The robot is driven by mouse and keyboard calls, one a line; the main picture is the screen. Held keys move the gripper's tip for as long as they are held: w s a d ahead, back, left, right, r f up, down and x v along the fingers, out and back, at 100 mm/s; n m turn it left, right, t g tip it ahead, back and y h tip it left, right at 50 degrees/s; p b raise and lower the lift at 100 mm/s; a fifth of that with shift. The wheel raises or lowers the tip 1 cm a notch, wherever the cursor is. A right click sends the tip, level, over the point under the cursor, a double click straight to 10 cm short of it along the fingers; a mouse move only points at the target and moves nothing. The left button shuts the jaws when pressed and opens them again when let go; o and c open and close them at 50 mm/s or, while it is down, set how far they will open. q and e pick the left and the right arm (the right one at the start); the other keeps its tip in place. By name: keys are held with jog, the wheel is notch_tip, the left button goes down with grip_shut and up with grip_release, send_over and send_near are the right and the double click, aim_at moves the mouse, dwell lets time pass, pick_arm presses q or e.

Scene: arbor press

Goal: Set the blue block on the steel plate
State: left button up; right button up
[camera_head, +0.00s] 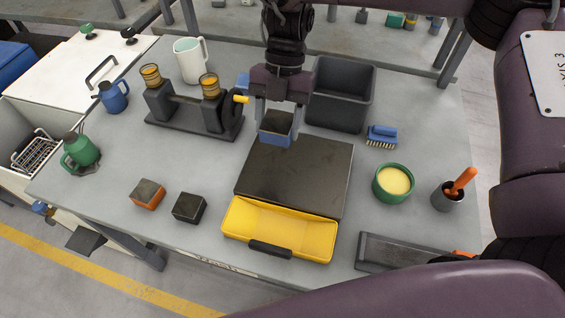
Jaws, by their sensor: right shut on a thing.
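The blue block (274,138), with a dark top, is between the two fingers of my right gripper (277,122), which is shut on it. The gripper comes down from the top of the view and points at the table. The steel plate (297,178) is a flat, dark square slab in the middle of the table. The block shows at the plate's back left edge. I cannot tell whether it touches the plate or hangs just above it. My left gripper is not in view.
A yellow tray (231,229) lies in front of the plate. An orange block (147,194) and a black block (189,208) sit left of it. A dark press-like fixture (196,115) and a grey bin (341,93) stand behind. A green bowl (381,194) and blue brush (382,134) are right.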

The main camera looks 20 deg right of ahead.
aim_at(277, 177)
notch_tip(277, 177, down, 14)
jog(key=shift+f, duration=0.1)
dwell(0.4)
jog(key=o, duration=1.4)
jog(key=v, duration=1.2)
jog(key=shift+s+a, duration=0.1)
